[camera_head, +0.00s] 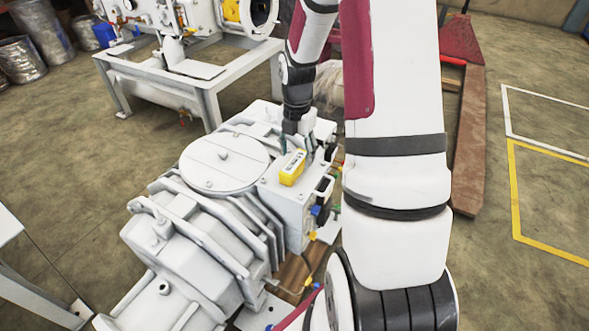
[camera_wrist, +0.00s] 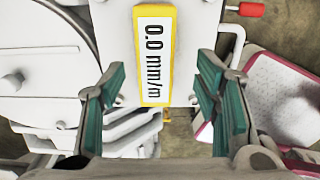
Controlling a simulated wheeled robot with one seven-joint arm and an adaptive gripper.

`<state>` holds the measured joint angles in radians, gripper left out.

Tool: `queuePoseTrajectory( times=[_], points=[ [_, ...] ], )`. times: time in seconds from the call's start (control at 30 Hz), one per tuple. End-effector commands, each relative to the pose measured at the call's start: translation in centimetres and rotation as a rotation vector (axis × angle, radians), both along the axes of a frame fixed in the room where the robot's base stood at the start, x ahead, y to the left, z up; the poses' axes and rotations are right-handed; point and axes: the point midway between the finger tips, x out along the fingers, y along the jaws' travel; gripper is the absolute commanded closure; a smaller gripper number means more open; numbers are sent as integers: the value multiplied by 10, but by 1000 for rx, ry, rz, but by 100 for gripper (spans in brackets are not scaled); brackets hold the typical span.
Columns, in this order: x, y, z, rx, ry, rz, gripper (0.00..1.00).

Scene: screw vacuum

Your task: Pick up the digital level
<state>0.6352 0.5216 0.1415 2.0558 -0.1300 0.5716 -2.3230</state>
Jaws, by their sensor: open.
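The digital level (camera_head: 293,167) is a small yellow block with a white face. In the head view it lies on the flat white top of the pump's box-shaped end. My gripper (camera_wrist: 160,105) is open, with green-padded fingers apart to the left and right of the level's near end. Nothing is between the pads. In the head view my gripper (camera_head: 291,143) is small, just behind the level, and its fingertips are partly hidden.
The white screw vacuum pump (camera_head: 190,250) has a round lid (camera_head: 224,163) left of the level. Valves and pipes (camera_head: 318,210) stick out on its right side. Another machine on a white frame (camera_head: 195,80) stands behind. Floor at right is mostly open.

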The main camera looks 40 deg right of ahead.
Motion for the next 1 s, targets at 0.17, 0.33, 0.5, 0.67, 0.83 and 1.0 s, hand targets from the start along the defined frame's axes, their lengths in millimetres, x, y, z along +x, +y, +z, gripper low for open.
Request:
queuePoseTrajectory(
  times=[0.17,0.33,0.5,0.67,0.83,1.0],
  points=[
    [5,4,-26,1,1,2,43],
    [4,3,-43,1,0,1,43],
    [4,3,-42,0,0,0,43],
    [4,3,-42,0,0,0,71],
    [4,3,-42,0,0,0,100],
    [5,3,-42,0,-1,0,100]
  ],
)
